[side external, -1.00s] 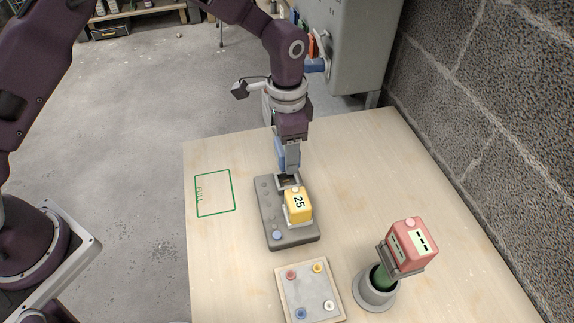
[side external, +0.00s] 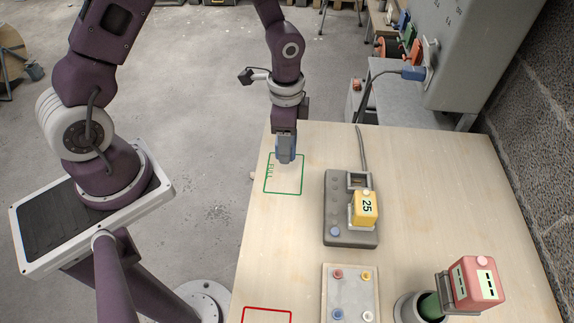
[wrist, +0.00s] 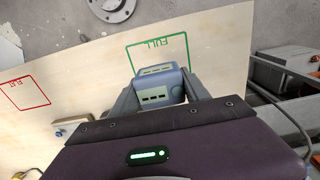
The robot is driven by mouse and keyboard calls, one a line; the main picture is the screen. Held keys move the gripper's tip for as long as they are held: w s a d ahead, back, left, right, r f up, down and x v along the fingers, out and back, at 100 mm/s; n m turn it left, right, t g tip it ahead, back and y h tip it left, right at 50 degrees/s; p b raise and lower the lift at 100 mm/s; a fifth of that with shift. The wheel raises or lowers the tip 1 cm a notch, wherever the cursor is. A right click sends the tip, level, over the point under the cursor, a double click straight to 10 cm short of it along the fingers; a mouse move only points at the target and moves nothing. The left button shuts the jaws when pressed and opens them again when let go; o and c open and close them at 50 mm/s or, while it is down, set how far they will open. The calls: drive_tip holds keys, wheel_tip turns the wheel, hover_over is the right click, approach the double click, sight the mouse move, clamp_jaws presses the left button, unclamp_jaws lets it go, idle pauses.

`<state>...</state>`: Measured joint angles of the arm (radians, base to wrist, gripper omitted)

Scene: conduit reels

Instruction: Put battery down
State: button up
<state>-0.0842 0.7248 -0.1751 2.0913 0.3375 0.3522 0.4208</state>
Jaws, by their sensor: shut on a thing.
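My gripper (side external: 286,136) is shut on a blue-grey battery (side external: 287,154) at the far edge of the green "FULL" outline (side external: 283,190) on the table. The battery also shows between the two fingers in the wrist view (wrist: 157,86), with the green outline (wrist: 128,60) around and beyond it. I cannot tell whether its bottom touches the table. The grey charger (side external: 338,208) stands to the right, with an empty slot at its far end and a yellow block marked 25 (side external: 364,207) on it.
A red outline (side external: 267,310) lies at the near left, also in the wrist view (wrist: 24,94). A cable (side external: 361,148) runs behind the charger.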

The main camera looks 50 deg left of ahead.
wheel_tip(320, 180, down, 6)
drive_tip(key=shift+f, duration=0.2)
drive_tip(key=shift+f, duration=0.1)
drive_tip(key=o, duration=1.3)
wheel_tip(320, 180, up, 12)
drive_tip(key=shift+r, duration=0.15)
wheel_tip(320, 180, up, 10)
drive_tip(key=s+a+n+t, duration=0.2)
drive_tip(key=s, duration=0.1)
drive_tip(key=s+r+n+t, duration=0.1)
drive_tip(key=s+r+n, duration=0.1)
drive_tip(key=s, duration=0.3)
drive_tip(key=s+r+n+t, duration=0.1)
drive_tip(key=s+r+n, duration=0.1)
drive_tip(key=s+r, duration=0.3)
drive_tip(key=s+d+r+n+t, duration=0.1)
drive_tip(key=s+r+n, duration=0.2)
drive_tip(key=s, duration=0.2)
drive_tip(key=shift+s+r+t, duration=0.15)
drive_tip(key=shift+r+t, duration=0.05)
drive_tip(key=shift+t, duration=0.1)
